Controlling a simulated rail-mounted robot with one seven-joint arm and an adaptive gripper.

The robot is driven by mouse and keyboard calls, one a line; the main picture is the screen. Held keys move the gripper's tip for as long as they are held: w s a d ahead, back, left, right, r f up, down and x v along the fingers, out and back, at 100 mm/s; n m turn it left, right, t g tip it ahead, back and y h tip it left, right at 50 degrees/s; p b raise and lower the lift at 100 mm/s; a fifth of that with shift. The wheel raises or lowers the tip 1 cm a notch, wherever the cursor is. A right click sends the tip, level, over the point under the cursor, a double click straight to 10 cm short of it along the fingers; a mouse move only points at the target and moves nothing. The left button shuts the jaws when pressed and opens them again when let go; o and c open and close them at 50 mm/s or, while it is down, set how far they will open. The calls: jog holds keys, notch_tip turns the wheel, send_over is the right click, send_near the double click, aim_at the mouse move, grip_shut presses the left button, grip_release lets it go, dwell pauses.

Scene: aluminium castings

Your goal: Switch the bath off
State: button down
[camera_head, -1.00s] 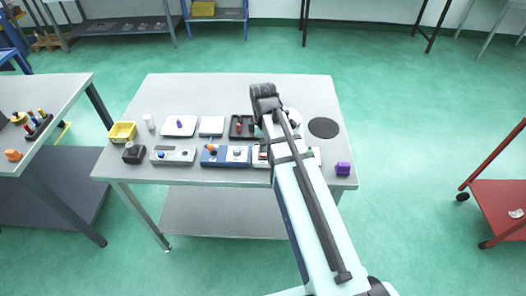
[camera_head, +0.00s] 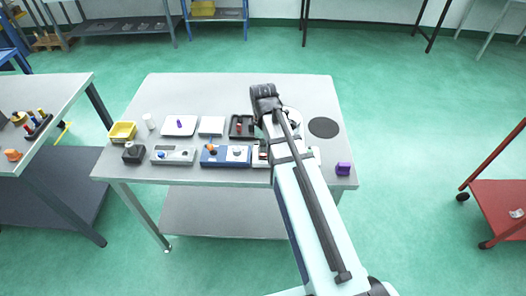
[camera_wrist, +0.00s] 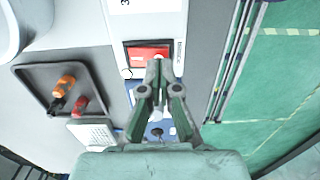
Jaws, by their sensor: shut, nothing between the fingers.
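A red rocker switch (camera_wrist: 146,53) sits in a dark frame on a white unit (camera_wrist: 172,22) in the wrist view. The unit bears dark print, and I take it for the bath's control. My gripper (camera_wrist: 160,66) is shut and empty, its fingertips over the right lower part of the switch. I cannot tell whether they touch it. In the head view my arm covers most of this white unit (camera_head: 259,163), and my gripper's fingers are hidden.
A dark tray (camera_wrist: 28,72) with orange and red items lies left of the unit. In the head view, a blue unit (camera_head: 222,162) and a grey unit (camera_head: 172,161) stand to its left. A purple block (camera_head: 343,169) lies near the table's right front corner.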

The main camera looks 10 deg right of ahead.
jog(key=shift+f+b, duration=0.45)
jog(key=shift+f, duration=0.6)
dwell(0.4)
jog(key=shift+r, duration=0.1)
jog(key=shift+r+p, duration=2.75)
jog(key=shift+r, duration=0.7)
